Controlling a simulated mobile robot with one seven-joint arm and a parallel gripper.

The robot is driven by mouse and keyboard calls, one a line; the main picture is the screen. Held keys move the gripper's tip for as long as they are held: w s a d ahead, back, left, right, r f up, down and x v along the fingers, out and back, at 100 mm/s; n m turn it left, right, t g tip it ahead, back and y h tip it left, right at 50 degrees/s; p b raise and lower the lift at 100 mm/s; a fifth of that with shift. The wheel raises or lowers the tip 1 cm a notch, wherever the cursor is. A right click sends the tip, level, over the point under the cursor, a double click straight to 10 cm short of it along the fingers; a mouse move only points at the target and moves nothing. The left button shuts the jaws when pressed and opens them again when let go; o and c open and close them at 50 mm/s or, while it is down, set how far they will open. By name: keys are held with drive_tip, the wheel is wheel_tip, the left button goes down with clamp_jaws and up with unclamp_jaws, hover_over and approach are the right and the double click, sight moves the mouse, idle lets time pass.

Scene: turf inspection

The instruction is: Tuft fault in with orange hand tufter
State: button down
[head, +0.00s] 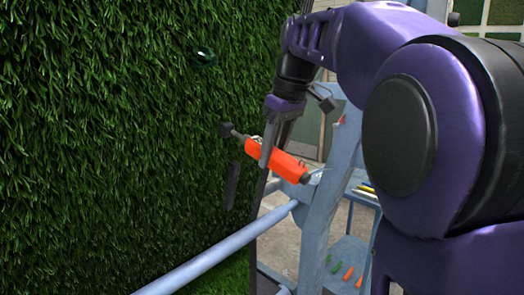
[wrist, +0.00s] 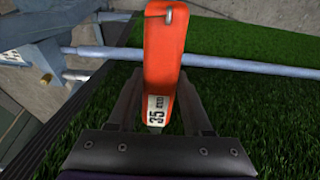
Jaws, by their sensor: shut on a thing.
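The orange hand tufter (head: 283,163) is held in my gripper (head: 266,150), beside the turf wall (head: 110,140). Its dark head on a thin metal shaft points left toward the turf. In the head view I cannot tell whether the head touches the turf. In the wrist view the orange tufter body (wrist: 165,60), with a white label reading 35, lies between the two fingers of my gripper (wrist: 160,105). A dark, glossy green spot (head: 205,56) shows on the turf, above and left of the tufter; I cannot tell if it is the fault.
A blue-grey frame post (head: 325,190) stands right of the tufter, and a rail (head: 215,256) runs below it. Behind is a blue cart (head: 348,250) with small green and orange tools. Turf samples (head: 505,12) hang at the upper right.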

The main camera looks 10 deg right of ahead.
sight(296, 174)
drive_tip(key=shift+w+d+r, duration=0.1)
drive_tip(key=shift+w+d, duration=0.2)
drive_tip(key=shift+d, duration=0.05)
drive_tip(key=shift+s+a+b, duration=0.15)
drive_tip(key=shift+s+a, duration=0.4)
drive_tip(key=shift+a, duration=0.25)
drive_tip(key=shift+s+a+b, duration=0.15)
drive_tip(key=shift+s+a, duration=0.4)
drive_tip(key=shift+a, duration=0.2)
drive_tip(key=shift+s+d+f+b, duration=0.4)
drive_tip(key=shift+s+d+b, duration=0.35)
drive_tip(key=shift+s, duration=0.3)
drive_tip(key=shift+s+d+f+b, duration=0.35)
drive_tip(key=shift+s+d+b, duration=0.25)
drive_tip(key=shift+s+d, duration=0.35)
drive_tip(key=shift+s+d+f+b, duration=0.4)
drive_tip(key=shift+s+d+b, duration=0.3)
drive_tip(key=shift+s, duration=0.4)
drive_tip(key=shift+a+r, duration=0.1)
